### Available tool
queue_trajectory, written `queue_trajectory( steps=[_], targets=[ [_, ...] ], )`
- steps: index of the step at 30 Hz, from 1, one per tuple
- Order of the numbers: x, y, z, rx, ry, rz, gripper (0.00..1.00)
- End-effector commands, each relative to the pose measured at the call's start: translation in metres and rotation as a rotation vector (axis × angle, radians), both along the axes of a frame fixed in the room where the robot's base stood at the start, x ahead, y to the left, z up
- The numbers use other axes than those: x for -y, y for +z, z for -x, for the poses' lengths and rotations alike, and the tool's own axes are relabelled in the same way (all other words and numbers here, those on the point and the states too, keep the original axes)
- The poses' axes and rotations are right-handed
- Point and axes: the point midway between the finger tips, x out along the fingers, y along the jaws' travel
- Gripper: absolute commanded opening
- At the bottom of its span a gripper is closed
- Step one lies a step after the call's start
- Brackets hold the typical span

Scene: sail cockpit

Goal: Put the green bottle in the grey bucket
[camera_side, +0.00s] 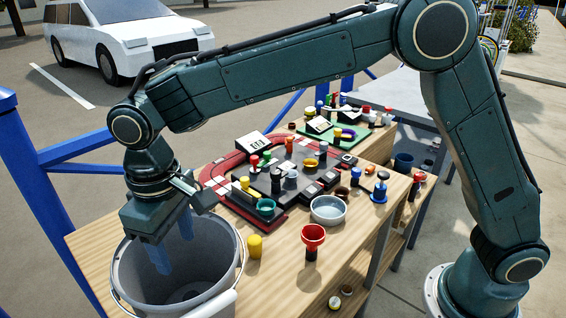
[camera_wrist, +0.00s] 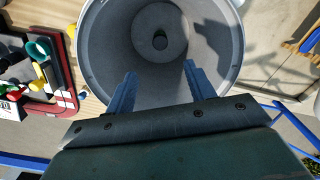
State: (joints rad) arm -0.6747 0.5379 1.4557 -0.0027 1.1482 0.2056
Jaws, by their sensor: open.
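The grey bucket (camera_side: 225,262) stands at the front left by the table's end, its mouth facing up. It fills the top of the wrist view (camera_wrist: 233,50). My gripper (camera_side: 172,258) is over the bucket, its blue fingers pointing down into the mouth. In the wrist view my gripper (camera_wrist: 159,72) is open, with nothing between the fingers. A small dark green round thing (camera_wrist: 160,41) shows at the bucket's bottom, apart from the fingers; it looks like the green bottle seen end-on. I cannot make out the bottle in the side view.
The wooden table (camera_side: 275,280) holds a yellow piece (camera_side: 255,246), a red funnel-like cup (camera_side: 313,238), a metal bowl (camera_side: 328,210) and a red-and-black board (camera_side: 225,178) with many small items. A blue post (camera_side: 40,200) stands left of the bucket.

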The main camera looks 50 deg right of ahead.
Motion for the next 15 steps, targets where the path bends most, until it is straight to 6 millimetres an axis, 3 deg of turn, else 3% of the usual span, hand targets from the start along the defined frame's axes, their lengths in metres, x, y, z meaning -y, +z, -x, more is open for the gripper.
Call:
queue_trajectory(
  steps=[15],
  targets=[
    [0.000,0.049,0.000,0.002,0.000,-0.002,0.54]
  ],
)
